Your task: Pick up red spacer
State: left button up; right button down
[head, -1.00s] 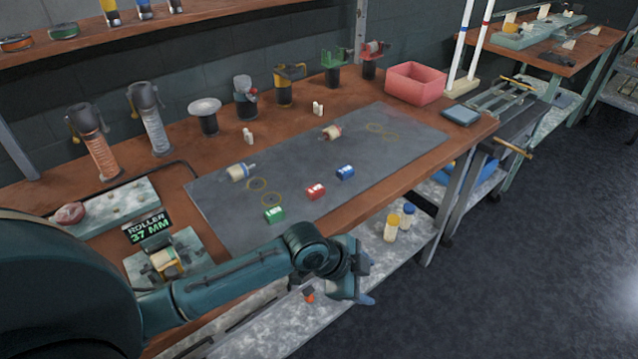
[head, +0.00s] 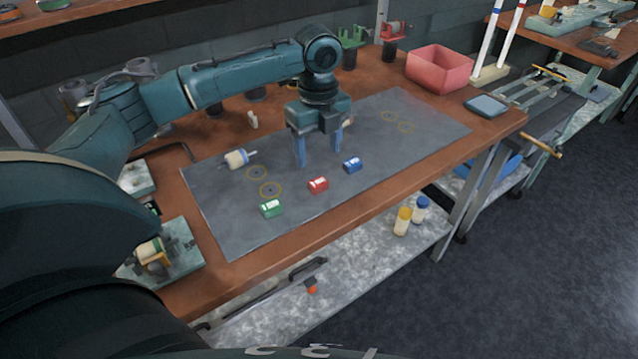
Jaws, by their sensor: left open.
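The red spacer (head: 318,185) is a small red block with a pale label. It lies on the dark grey mat (head: 226,226), between the green spacer (head: 271,208) and the blue spacer (head: 352,165). My left gripper (head: 319,156) points down above the mat with its two blue fingers spread. It is open and empty, behind the red spacer and apart from it. My right gripper is not in view.
A pink bin (head: 439,68) stands at the back right. The mat's right half is mostly clear.

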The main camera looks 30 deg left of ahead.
aim_at(319, 183)
pick_arm(q)
notch_tip(319, 183, down, 9)
jog(key=shift+w+r, duration=0.1)
jog(key=shift+r, duration=0.05)
dwell(0.4)
jog(key=shift+c, duration=0.4)
jog(key=c, duration=1)
jog(key=shift+r, duration=0.1)
